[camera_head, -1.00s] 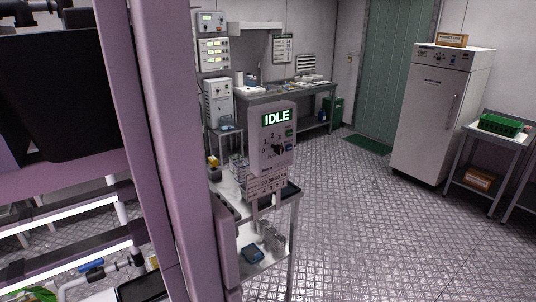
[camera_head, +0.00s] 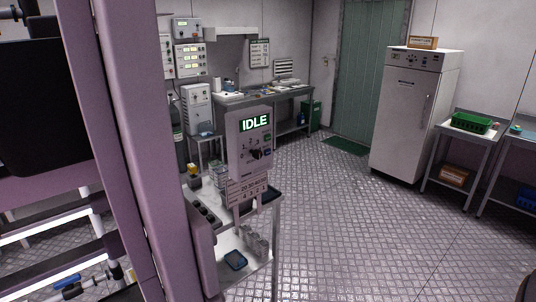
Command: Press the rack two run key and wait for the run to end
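A grey control box (camera_head: 249,146) stands upright on a small trolley. Its display (camera_head: 255,123) reads IDLE in green. Below the display is a dark rotary knob (camera_head: 255,154) with numbers around it. Small coloured keys (camera_head: 267,140) sit at the right side of its face. Their labels are too small to read. A label plate with numbers (camera_head: 247,188) is fixed under the box. Neither of my grippers shows in the head view.
A pinkish rack post (camera_head: 135,130) fills the left foreground, partly beside the trolley (camera_head: 262,200). A white cabinet (camera_head: 412,115) and a side table with a green crate (camera_head: 470,123) stand at the right. The metal floor (camera_head: 340,220) between is clear.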

